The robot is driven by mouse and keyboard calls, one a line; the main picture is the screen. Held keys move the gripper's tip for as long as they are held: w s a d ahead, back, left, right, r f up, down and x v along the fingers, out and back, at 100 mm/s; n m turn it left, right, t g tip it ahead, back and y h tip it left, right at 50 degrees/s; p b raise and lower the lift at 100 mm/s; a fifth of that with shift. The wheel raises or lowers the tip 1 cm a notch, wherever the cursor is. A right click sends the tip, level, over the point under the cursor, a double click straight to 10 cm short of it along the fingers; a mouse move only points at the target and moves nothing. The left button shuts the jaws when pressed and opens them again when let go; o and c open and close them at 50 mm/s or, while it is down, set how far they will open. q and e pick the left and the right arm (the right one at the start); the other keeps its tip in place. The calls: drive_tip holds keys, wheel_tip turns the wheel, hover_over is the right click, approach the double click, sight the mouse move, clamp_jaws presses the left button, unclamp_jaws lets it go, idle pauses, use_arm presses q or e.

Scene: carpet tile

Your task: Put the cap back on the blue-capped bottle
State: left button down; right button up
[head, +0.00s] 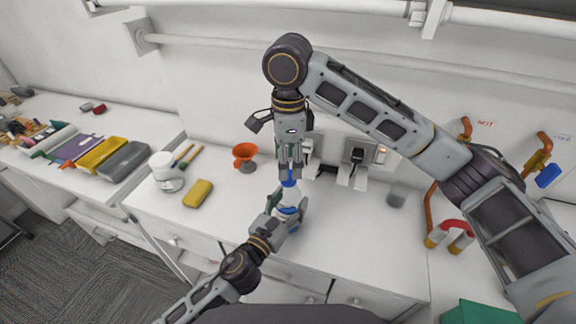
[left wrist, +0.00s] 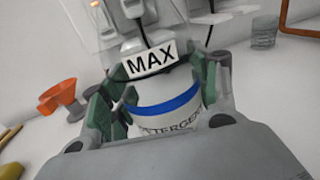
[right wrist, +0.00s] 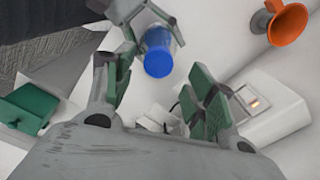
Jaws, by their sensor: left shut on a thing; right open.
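The bottle (head: 290,212) is upright at the front of the white counter, pale with a blue band. In the left wrist view its label (left wrist: 168,122) reads partly as detergent. My left gripper (head: 287,208) is shut around its body. The blue cap (head: 289,183) is at the bottle's top, just under my right gripper (head: 289,172), which points down from above. In the right wrist view the cap (right wrist: 158,60) shows beyond the open, empty fingers (right wrist: 158,92), apart from them. The cap looks in line with the bottle; whether it is fully seated I cannot tell.
An orange funnel (head: 245,152), a yellow sponge (head: 198,193) and a white cup-like item (head: 165,170) stand left of the bottle. Grey-white devices (head: 358,152) stand along the wall behind. A clear glass (head: 396,194) is at the right.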

drive_tip(key=shift+r, duration=0.45)
drive_tip(key=shift+r, duration=0.15)
drive_tip(key=shift+c, duration=0.3)
